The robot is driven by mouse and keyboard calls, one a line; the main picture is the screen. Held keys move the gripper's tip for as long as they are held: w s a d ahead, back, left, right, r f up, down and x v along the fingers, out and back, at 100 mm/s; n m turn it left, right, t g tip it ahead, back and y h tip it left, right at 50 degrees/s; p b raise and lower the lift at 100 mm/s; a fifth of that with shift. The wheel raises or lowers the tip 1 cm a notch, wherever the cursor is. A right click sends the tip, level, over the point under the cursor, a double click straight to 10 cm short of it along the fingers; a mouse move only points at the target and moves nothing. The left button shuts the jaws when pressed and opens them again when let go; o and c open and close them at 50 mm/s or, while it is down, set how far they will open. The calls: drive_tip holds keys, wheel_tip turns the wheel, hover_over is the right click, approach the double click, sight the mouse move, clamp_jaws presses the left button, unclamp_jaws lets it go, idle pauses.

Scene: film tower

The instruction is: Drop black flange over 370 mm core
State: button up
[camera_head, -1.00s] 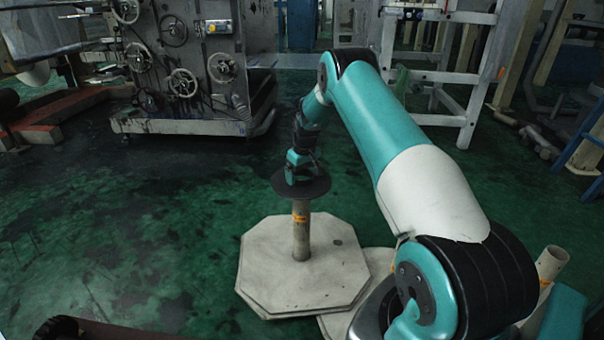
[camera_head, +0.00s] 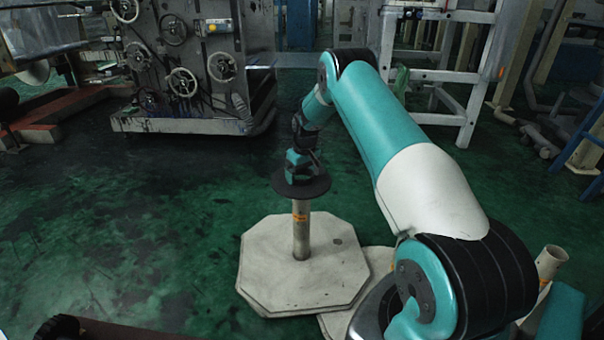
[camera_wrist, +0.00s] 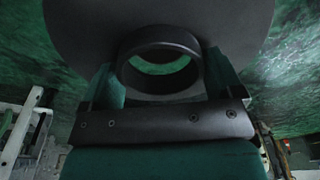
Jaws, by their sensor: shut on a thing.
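My gripper (camera_head: 303,172) is shut on the black flange (camera_head: 316,188), a flat dark disc with a raised hub ring. In the head view the flange is level, at the top of an upright pale core (camera_head: 301,238) with an orange band. The disc hides the core's top end, and I cannot tell whether they touch. In the wrist view the gripper's fingers stand on both sides of the hub ring (camera_wrist: 135,78). Green floor shows through the bore, and no core is visible in it.
The core stands on a pale octagonal slab (camera_head: 270,265). A second slab (camera_head: 335,325) lies partly behind my arm. Another pale tube (camera_head: 549,262) stands at the right. A machine with handwheels (camera_head: 190,70) stands at the back left. The green floor at left is clear.

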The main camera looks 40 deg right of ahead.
drive_tip(key=shift+f+b, duration=1.15)
drive_tip(key=shift+f, duration=1.3)
drive_tip(key=o, duration=0.8)
drive_tip(key=r+p, duration=0.2)
drive_tip(key=r, duration=0.3)
drive_tip(key=s+r+p, duration=0.1)
drive_tip(key=r+p, duration=0.1)
drive_tip(key=r, duration=0.4)
drive_tip(key=s+r+p, duration=0.1)
drive_tip(key=r+p, duration=0.1)
drive_tip(key=r, duration=0.4)
drive_tip(key=shift+a+r, duration=0.1)
drive_tip(key=shift+r, duration=0.05)
